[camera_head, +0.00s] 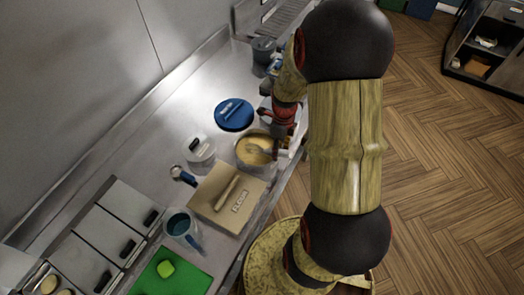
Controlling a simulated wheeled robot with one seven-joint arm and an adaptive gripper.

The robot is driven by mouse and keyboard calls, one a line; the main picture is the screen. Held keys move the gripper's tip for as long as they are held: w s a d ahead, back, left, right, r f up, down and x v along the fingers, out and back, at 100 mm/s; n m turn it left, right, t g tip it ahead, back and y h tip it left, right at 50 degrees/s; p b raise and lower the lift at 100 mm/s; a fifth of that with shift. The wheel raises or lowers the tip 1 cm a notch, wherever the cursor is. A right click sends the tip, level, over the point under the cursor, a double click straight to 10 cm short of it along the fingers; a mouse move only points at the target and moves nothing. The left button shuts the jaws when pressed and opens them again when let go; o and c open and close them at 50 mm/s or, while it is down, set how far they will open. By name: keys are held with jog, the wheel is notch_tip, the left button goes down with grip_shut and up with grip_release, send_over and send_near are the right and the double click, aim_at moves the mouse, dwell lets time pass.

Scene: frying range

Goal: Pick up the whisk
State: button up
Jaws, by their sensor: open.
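A bowl (238,157) of yellow contents stands on the metal counter, left of my arm. A pale, thin shape (256,147) rests in the bowl; it looks like the whisk, but it is too small and too covered to be sure. My gripper (276,151) is open, at the right side of the bowl and close to this shape. I cannot tell whether it touches it. My arm hides part of the counter behind the gripper.
A blue lid (235,114), a clear container (201,151), a jug (181,228) and a green board (172,277) stand around. Wood floor lies right of the counter.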

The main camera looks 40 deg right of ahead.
jog(key=shift+f, duration=0.55)
jog(key=shift+c, duration=0.5)
grip_shut()
